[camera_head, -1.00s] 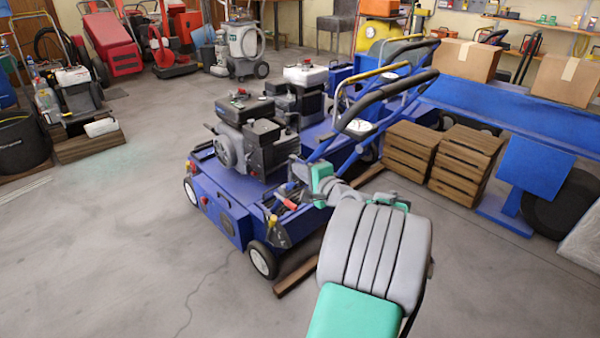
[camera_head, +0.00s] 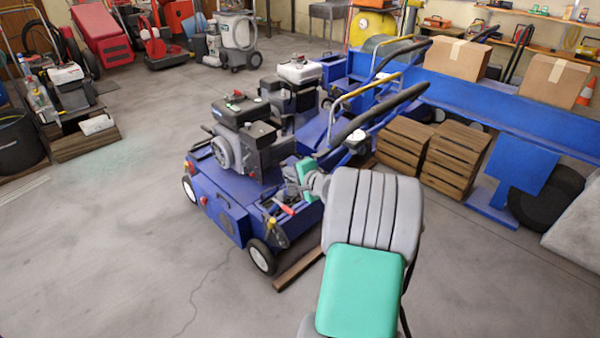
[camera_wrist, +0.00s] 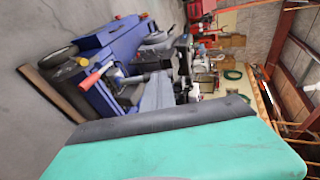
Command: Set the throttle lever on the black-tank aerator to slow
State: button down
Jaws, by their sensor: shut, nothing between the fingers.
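The black-tank aerator (camera_head: 225,195) is the nearest blue machine, with a black engine and tank (camera_head: 240,108) on its deck. It also shows tilted in the wrist view (camera_wrist: 122,38). A lever with a red grip (camera_head: 287,209) stands at its near side; the red grip is clear in the wrist view (camera_wrist: 97,75). I cannot tell whether it is the throttle lever. My gripper (camera_head: 294,180) is shut and empty, beside the engine and above that lever. The fingertips are small and partly lost against the machine, so contact cannot be told.
A white-tank aerator (camera_head: 303,70) stands just behind. The aerator's handlebar (camera_head: 385,108) rises close to my arm. Wooden crates (camera_head: 403,145) stand to the right, and a wooden beam (camera_head: 298,270) lies by the near wheel (camera_head: 262,257).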

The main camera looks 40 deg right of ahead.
jog(key=shift+w+r+p, duration=0.15)
jog(key=shift+w+p, duration=0.15)
jog(key=shift+w, duration=0.2)
dwell(0.4)
